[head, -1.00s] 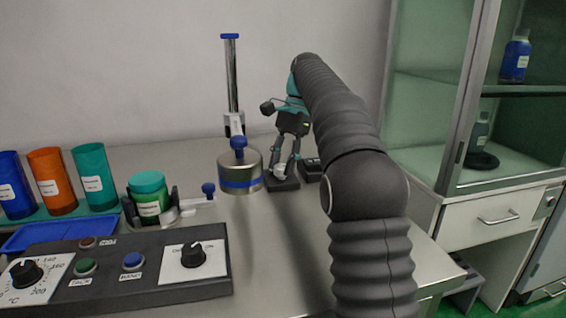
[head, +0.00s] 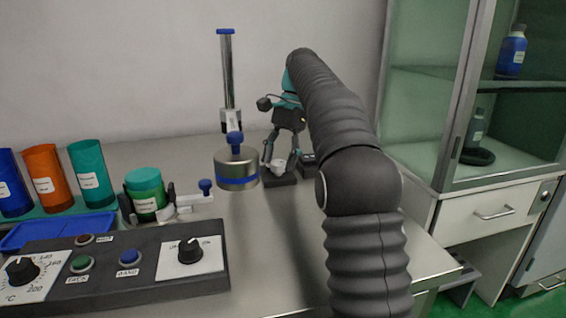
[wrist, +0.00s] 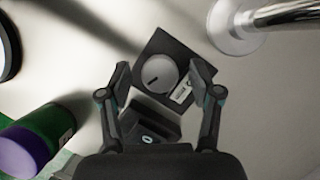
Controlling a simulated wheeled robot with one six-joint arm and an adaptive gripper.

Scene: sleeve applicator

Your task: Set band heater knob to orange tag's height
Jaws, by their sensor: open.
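My gripper (wrist: 160,85) is open in the wrist view, its two fingers spread on either side of a round grey knob (wrist: 156,76) with a dark pointer line. The knob sits on a black block (wrist: 165,45) with a small white label too small to read. In the head view my gripper (head: 280,158) is over this block (head: 279,180) at the back, the pale knob (head: 279,168) between its fingers. Whether the fingers touch it cannot be told. An orange cup (head: 46,172) with a white label stands at the left; its writing is unreadable.
A black control panel (head: 130,275) with dials and buttons fills the front left. A green jar (head: 146,195) stands behind it. A glass cabinet (head: 440,110) is at right.

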